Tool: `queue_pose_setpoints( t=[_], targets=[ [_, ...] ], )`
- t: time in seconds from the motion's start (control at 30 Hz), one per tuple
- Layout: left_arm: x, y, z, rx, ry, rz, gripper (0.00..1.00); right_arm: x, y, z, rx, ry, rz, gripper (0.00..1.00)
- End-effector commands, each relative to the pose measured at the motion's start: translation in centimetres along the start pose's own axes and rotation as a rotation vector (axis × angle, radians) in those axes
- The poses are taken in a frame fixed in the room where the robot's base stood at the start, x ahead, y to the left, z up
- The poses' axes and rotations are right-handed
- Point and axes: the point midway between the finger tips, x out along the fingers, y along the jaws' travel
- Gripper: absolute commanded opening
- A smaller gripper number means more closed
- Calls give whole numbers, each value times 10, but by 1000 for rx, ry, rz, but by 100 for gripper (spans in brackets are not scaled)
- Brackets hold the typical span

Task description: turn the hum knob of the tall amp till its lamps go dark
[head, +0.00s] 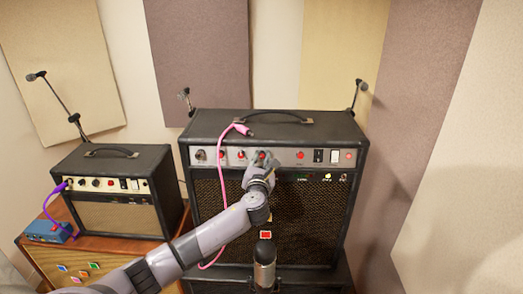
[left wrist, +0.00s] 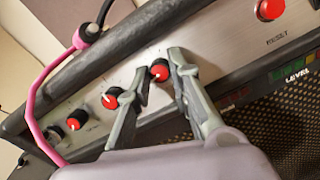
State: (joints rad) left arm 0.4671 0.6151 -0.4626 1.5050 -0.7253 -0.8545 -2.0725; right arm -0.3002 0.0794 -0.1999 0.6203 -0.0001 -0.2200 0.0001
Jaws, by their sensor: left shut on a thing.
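The tall amp (head: 222,230) stands in the middle of the head view, black with a silver control panel (head: 282,156). My left gripper (head: 264,165) is at the panel. In the left wrist view its two fingers (left wrist: 152,74) are shut around a red knob (left wrist: 160,70) with a white pointer mark. The same red knob shows partly in the head view (head: 262,155); I cannot read its label. Coloured level lamps (left wrist: 295,70) show in the left wrist view.
More red knobs (left wrist: 112,97) lie left of the held one, and a red reset button (left wrist: 270,10) to its right. A pink cable (head: 216,160) hangs down the amp's front. A smaller amp (head: 120,215) is at left.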

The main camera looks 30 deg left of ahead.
Motion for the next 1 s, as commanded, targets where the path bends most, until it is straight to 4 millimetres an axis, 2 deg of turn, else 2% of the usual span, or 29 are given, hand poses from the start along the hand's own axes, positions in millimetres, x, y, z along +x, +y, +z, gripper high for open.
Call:
queue_pose_setpoints(
  t=[0.03,0.13,0.57,0.6,0.87,1.0],
  targets=[
    [0,4,7,38,0,-6,0,-15,0,-1,0,0,0,0],
    [0,3,5,97,-3,-19,0,-24,0,-2,0,0,0,0],
    [0,1,0,139,-6,-28,0,-26,0,-2,0,0,0,0],
    [0,1,0,139,-6,-28,20,-26,0,-2,0,0,0,0],
    [0,1,0,138,-6,-28,38,-26,0,-2,0,0,0,0],
    [0,1,0,138,-5,-28,39,-26,0,-2,0,0,0,0]
  ],
)
